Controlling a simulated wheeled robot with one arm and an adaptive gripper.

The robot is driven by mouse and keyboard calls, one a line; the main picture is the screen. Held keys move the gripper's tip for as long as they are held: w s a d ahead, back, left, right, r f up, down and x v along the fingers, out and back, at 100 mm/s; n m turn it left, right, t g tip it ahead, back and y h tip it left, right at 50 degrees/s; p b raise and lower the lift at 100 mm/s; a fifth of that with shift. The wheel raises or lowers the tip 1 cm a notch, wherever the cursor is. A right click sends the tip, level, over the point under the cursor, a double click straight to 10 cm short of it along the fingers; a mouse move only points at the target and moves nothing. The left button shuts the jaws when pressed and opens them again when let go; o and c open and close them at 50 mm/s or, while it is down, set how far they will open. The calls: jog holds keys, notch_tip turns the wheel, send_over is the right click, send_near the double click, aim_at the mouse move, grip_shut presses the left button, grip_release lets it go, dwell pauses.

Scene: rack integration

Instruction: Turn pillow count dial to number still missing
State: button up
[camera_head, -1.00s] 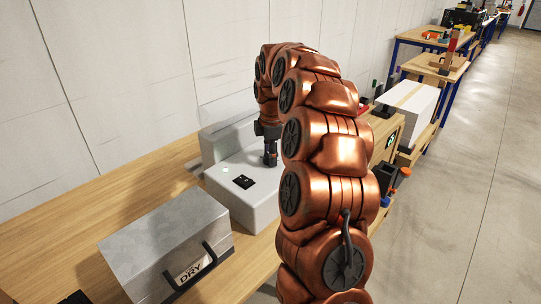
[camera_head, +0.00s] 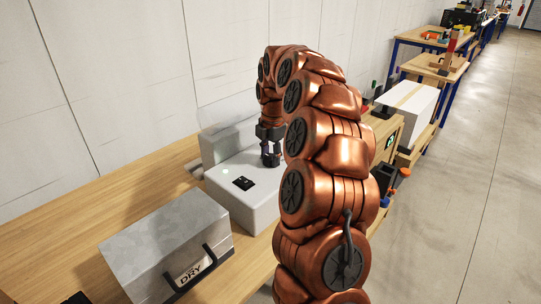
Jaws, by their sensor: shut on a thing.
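My gripper (camera_head: 270,162) points straight down onto the top of the pale grey-white box (camera_head: 255,206) on the wooden bench. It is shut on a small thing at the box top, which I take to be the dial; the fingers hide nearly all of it. Its marks and setting cannot be read. A small black panel (camera_head: 243,183) with light marks lies on the box top, left of and nearer than my gripper. A small pale greenish spot (camera_head: 225,171) shows near it. My copper arm hides the right part of the box.
A grey metal case (camera_head: 165,235) labelled DRY, with a black handle, stands at the front of the wooden bench (camera_head: 60,235). The wall rises close behind. Other benches and a white box (camera_head: 408,100) stand to the right, beside open floor.

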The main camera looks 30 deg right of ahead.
jog(key=o, duration=1.1)
jog(key=shift+o, duration=0.2)
notch_tip(320, 180, up, 12)
jog(key=shift+s, duration=0.4)
jog(key=shift+a, duration=0.1)
